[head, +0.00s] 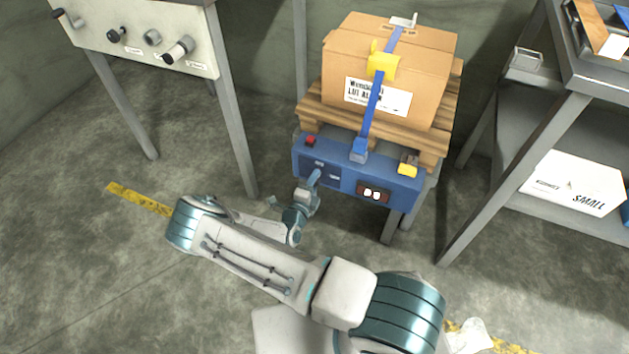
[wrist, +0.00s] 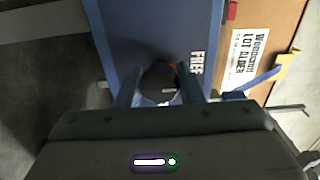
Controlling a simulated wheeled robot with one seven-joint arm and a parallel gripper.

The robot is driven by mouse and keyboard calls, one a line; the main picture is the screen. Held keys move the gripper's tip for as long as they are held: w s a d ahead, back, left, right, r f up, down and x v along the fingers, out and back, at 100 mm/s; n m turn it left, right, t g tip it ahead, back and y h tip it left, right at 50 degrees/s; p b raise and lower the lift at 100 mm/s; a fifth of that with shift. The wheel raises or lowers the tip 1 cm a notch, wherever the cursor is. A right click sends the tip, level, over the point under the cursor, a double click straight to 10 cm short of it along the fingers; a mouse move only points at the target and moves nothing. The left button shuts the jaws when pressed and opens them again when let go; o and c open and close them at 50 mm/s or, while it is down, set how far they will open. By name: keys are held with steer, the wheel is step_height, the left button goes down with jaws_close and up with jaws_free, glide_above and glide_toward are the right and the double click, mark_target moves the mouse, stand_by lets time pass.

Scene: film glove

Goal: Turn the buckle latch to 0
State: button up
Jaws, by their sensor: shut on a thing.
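A blue control box (head: 345,178) stands on the front of the stand, below a strapped carton. My gripper (head: 314,178) is at its front face, left of centre. In the wrist view my gripper (wrist: 160,88) has its two fingers on either side of a dark round knob (wrist: 160,82), shut on it. A bit of red shows at the knob's edge, and "FREE" is printed on the blue face beside it. The head view hides this knob behind my gripper. A yellow buckle (head: 383,64) sits on the blue strap (head: 372,105). No mark reading 0 is legible by the knob.
The box carries a red button (head: 310,141), a small display (head: 372,194) and a yellow part (head: 407,169). The carton (head: 430,65) rests on a wooden pallet (head: 320,106). A panel with knobs (head: 135,35) is at left, a shelf (head: 530,150) at right.

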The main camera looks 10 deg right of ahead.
steer(key=shift+s+f, duration=0.1)
steer(key=o, duration=1)
steer(key=shift+c, duration=0.2)
steer(key=shift+a, duration=0.1)
steer(key=p+v, duration=0.2)
steer(key=v, duration=1.1)
steer(key=shift+s+a, duration=0.2)
steer(key=shift+s, duration=0.15)
